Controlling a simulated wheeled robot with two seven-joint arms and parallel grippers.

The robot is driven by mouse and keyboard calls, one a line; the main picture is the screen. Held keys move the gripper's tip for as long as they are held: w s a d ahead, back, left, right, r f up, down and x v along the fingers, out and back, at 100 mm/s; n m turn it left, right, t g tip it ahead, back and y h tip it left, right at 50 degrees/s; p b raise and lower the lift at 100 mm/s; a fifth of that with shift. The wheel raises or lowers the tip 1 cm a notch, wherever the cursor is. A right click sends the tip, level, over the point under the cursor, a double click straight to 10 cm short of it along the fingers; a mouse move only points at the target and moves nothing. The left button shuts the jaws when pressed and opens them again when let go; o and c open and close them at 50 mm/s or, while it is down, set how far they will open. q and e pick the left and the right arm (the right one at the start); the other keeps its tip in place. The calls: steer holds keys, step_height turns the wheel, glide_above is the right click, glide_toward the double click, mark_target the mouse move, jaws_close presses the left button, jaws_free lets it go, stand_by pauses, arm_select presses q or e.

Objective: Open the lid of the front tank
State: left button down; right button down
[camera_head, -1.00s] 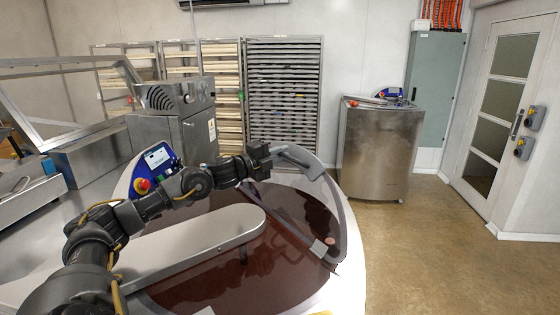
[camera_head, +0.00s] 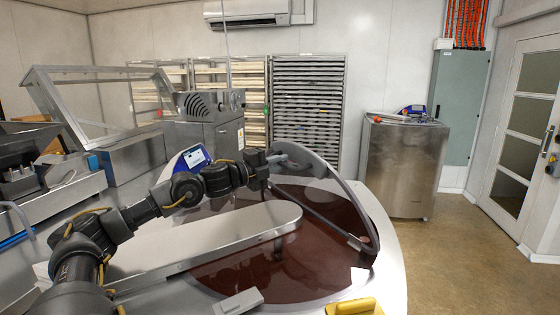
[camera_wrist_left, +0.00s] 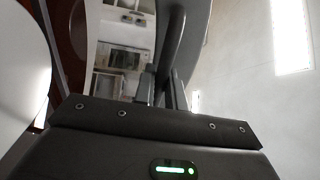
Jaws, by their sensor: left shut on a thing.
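The front tank (camera_head: 385,268) is a wide round pale-rimmed tank of dark brown liquid, partly covered by a flat metal cover (camera_head: 225,232). Its clear lid has a dark curved rim (camera_head: 352,192) and stands tilted up above the right part of the opening. My left gripper (camera_head: 276,158) is at the far upper end of the lid rim, shut on a lid bar. In the left wrist view the fingers (camera_wrist_left: 163,92) close around the dark bar (camera_wrist_left: 170,45). The exact grip point is partly hidden by the gripper. My right gripper is not in view.
A blue control panel (camera_head: 193,158) stands behind my left arm. A yellow part (camera_head: 354,307) and a grey block (camera_head: 238,302) lie at the near rim. A second steel tank (camera_head: 403,168) stands at the back right. Floor on the right is clear.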

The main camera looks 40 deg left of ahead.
arm_select(q)
steer(key=shift+s+f, duration=0.2)
steer(key=shift+s, duration=0.15)
steer(key=c, duration=1.5)
jaws_free()
steer(key=shift+w, duration=0.1)
steer(key=shift+c, duration=0.2)
